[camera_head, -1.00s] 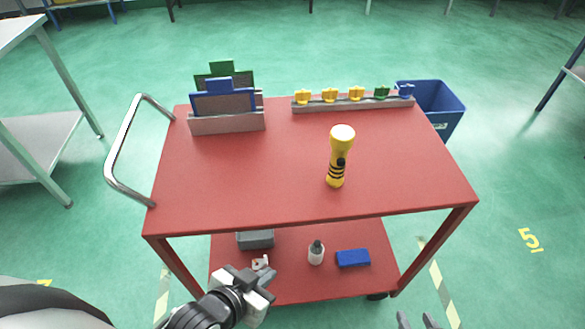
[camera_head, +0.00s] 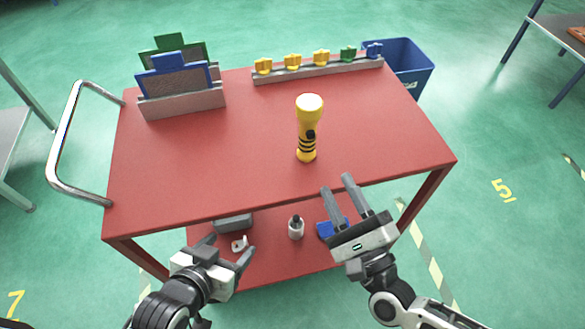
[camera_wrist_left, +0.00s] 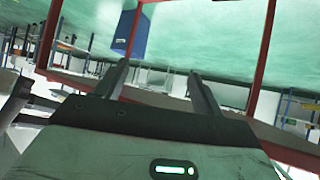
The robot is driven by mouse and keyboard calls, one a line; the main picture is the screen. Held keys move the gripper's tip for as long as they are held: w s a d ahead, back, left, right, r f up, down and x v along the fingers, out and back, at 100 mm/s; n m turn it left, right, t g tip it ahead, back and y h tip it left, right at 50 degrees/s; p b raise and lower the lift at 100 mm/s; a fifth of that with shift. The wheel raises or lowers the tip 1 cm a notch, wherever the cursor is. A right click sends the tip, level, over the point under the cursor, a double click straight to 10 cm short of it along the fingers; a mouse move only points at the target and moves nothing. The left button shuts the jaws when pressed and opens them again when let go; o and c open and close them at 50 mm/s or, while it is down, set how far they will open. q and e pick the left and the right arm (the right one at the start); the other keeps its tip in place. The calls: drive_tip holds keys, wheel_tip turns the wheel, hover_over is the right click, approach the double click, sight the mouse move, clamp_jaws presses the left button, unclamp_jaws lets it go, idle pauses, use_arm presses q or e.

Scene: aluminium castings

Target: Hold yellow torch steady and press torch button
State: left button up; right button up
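The yellow torch (camera_head: 307,118) stands upright on the red cart top (camera_head: 230,170), right of its middle. Its wide pale head is up, and black bands ring the lower body. A dark button (camera_head: 310,135) shows on its near right side. My right gripper (camera_head: 336,184) is open and empty, with its fingers pointing toward the cart's front edge, below and right of the torch and apart from it. My left gripper (camera_head: 221,252) is low in front of the cart, away from the torch. The left wrist view shows its fingers (camera_wrist_left: 158,72) apart with nothing between them.
A holder with blue and green framed panels (camera_head: 180,100) stands at the back left. A rail with several yellow, green and blue pieces (camera_head: 320,70) runs along the back. A blue bin (camera_head: 405,65) is behind right. The lower shelf holds a bottle (camera_head: 296,228) and a blue block (camera_head: 325,231).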

sight(313, 106)
use_arm(q)
drive_tip(key=w+d+r+m+t+h, duration=0.1)
drive_tip(key=w+d+r+h, duration=0.15)
drive_tip(key=r, duration=0.35)
drive_tip(key=w+d+r+m+t+h, duration=0.2)
drive_tip(key=w+r, duration=0.1)
drive_tip(key=r, duration=0.3)
drive_tip(key=w+d+r+m+t+h, duration=0.1)
drive_tip(key=w+d+r+h, duration=0.15)
drive_tip(key=r, duration=0.45)
drive_tip(key=x, duration=1.5)
drive_tip(key=shift+w+a, duration=0.25)
drive_tip(key=shift+w, duration=0.15)
drive_tip(key=c, duration=1.2)
use_arm(e)
clamp_jaws()
